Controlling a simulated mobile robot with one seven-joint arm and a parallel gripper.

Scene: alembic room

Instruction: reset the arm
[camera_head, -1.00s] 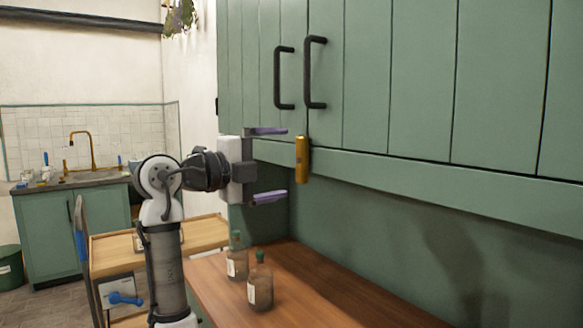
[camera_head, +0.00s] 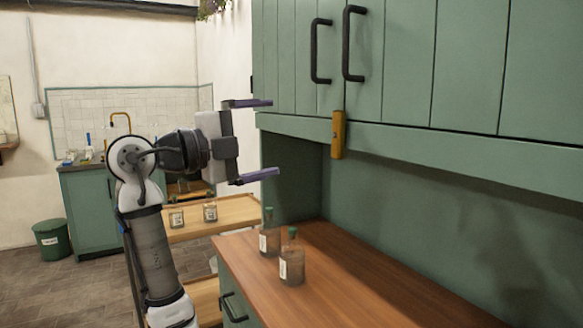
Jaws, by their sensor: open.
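My gripper (camera_head: 258,140) is open and empty, with its two purple fingers spread one above the other and pointing right. It is raised in front of the left end of the green wall cabinet (camera_head: 405,65), above the level of the wooden counter. My arm (camera_head: 150,215) stands upright at the left of the counter and bends right at its top. The fingers appear apart from the brass fitting (camera_head: 338,135) under the cabinet, which is to their right.
A wooden cart (camera_head: 235,212) with small jars (camera_head: 210,212) is behind my arm. Black handles (camera_head: 346,45) stick out from the cabinet. A green bin (camera_head: 52,238) stands far left on open floor.

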